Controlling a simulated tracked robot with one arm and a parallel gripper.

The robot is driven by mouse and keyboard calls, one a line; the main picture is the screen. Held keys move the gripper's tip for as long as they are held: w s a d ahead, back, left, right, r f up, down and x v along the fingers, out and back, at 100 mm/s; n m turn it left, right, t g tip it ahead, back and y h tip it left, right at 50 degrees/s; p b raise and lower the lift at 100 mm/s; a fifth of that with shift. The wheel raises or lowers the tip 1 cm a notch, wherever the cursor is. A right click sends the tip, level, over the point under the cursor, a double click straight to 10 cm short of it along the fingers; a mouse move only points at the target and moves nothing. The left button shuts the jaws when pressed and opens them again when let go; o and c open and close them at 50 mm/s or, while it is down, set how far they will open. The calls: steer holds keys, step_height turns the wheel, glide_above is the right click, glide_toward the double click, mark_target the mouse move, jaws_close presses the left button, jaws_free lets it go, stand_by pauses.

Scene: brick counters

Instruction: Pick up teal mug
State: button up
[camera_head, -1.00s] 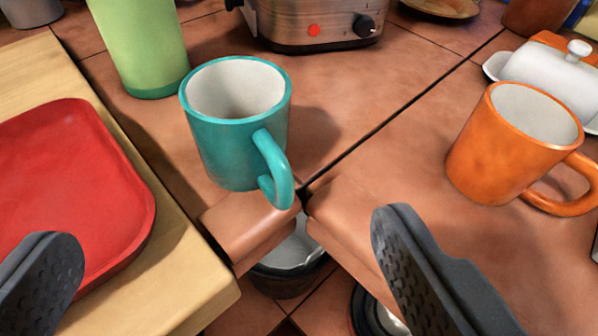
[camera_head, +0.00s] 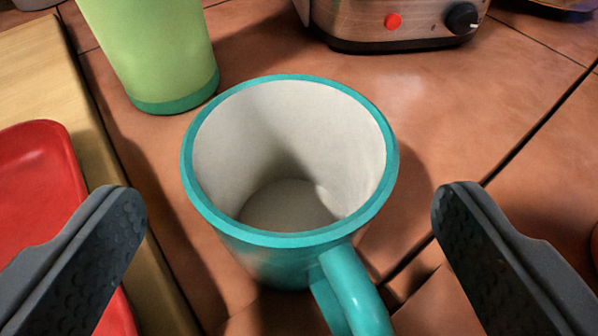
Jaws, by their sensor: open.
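The teal mug (camera_head: 295,260) stands upright on the brick counter in the middle of the view. Its inside is white and empty, and its handle (camera_head: 352,290) points toward the bottom of the picture, slightly right. My gripper (camera_head: 290,205) is open, with one dark finger to the left of the mug and one to the right. Both fingers look clear of the mug, with a gap on each side. The mug's base is mostly hidden by its own rim and body.
A green cup (camera_head: 155,50) stands close behind the mug at the upper left. A metal appliance (camera_head: 385,22) with a red button and black knob stands at the back. A red tray (camera_head: 40,180) lies on a wooden board (camera_head: 30,75) at left.

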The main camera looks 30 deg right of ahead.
mark_target(286, 240)
steer(key=shift+b+x, duration=0.4)
steer(key=shift+x, duration=1.4)
steer(key=shift+r, duration=0.25)
steer(key=c, duration=1.2)
steer(key=shift+r, duration=0.1)
